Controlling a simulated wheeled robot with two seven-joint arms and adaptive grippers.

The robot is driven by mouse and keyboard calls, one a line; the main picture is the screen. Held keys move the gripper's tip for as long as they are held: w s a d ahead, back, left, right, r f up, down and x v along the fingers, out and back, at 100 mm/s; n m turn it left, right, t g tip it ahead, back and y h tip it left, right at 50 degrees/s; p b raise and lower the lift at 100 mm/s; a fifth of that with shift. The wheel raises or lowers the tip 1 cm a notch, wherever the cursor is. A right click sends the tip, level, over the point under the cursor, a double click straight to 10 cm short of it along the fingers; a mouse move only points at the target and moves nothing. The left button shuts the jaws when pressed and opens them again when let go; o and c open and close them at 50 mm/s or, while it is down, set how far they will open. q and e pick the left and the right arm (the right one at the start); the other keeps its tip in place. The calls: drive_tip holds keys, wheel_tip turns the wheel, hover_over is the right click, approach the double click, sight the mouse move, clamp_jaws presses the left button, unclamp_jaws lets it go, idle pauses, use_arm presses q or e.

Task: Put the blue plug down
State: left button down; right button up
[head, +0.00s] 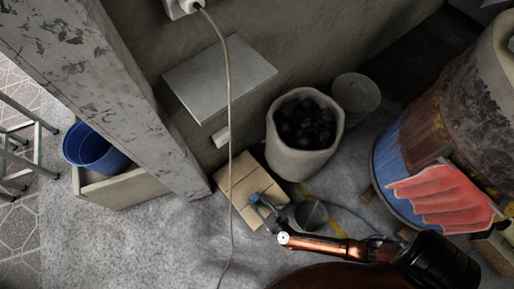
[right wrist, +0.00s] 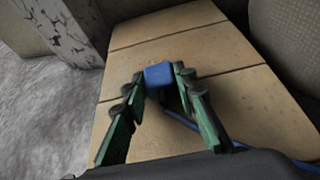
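The blue plug (right wrist: 158,75) sits between the green fingertips of my right gripper (right wrist: 160,76) in the right wrist view, with a finger against each side. In the head view the plug (head: 254,198) shows small at the tip of my right gripper (head: 259,202), over the light wooden slatted surface (head: 240,178). I cannot tell whether the plug touches the wood. A blue cord (right wrist: 190,130) runs from behind the plug to the lower right. My left gripper is not in view.
A pot of coal (head: 277,148) and a grey bucket (head: 356,96) stand behind the wooden surface. The painted barrel (head: 440,130) is on the right. A pale cable (head: 230,110) hangs from a wall socket (head: 182,6) past a grey shelf (head: 220,76).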

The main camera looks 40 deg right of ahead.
drive_tip(key=o, duration=0.4)
drive_tip(key=shift+r, duration=0.3)
drive_tip(key=p+v, duration=0.1)
drive_tip(key=v, duration=0.1)
drive_tip(key=r+v, duration=0.1)
drive_tip(key=v, duration=0.1)
drive_tip(key=shift+w+p, duration=0.1)
drive_tip(key=shift+p, duration=0.3)
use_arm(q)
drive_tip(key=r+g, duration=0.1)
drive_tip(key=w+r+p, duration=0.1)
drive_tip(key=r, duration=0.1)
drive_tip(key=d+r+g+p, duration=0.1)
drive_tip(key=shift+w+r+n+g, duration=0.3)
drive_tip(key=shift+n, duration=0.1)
use_arm(e)
drive_tip(key=v, duration=0.8)
drive_tip(key=shift+f, duration=0.25)
